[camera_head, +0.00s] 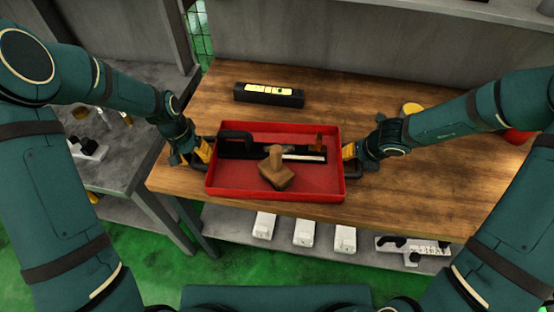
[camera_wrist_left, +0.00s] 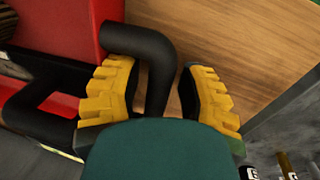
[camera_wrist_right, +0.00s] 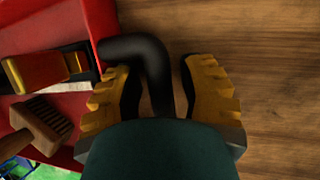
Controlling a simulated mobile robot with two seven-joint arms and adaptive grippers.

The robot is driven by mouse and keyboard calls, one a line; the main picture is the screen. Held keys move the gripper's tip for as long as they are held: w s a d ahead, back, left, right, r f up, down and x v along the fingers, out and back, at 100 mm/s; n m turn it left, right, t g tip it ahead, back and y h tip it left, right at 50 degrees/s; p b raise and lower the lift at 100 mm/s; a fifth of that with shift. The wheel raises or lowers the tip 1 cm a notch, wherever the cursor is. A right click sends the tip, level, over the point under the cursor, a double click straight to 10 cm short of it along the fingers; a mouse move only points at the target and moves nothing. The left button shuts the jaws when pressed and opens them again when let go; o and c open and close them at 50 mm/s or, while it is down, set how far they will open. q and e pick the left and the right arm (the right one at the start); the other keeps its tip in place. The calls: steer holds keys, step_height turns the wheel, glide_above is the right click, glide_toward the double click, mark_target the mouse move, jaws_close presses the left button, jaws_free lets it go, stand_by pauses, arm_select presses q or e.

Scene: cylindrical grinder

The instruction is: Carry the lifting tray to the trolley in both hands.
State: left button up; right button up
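The red lifting tray (camera_head: 275,195) rests on the wooden bench near its front edge, with a black handle at each end. It holds a wooden brush (camera_head: 276,172), a long black tool and a small orange-brown handled item. My left gripper (camera_head: 198,153) is at the tray's left handle (camera_wrist_left: 150,55); its yellow fingers stand either side of the bar with gaps showing. My right gripper (camera_head: 354,155) is at the right handle (camera_wrist_right: 145,55), fingers likewise on both sides, apart from the bar. I cannot make out a trolley for certain.
The wooden bench (camera_head: 400,190) has a black box with a yellow label (camera_head: 268,94) behind the tray and a yellow round item (camera_head: 412,108) at right. White blocks (camera_head: 304,232) sit on a shelf below. A grey-topped stand (camera_head: 125,165) is at left. Green floor lies in front.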

arm_select(q)
jaws_close()
arm_select(e)
jaws_close()
arm_select(q)
steer(key=shift+w+r, duration=0.1)
steer(key=shift+r, duration=0.15)
arm_select(e)
steer(key=shift+r, duration=0.25)
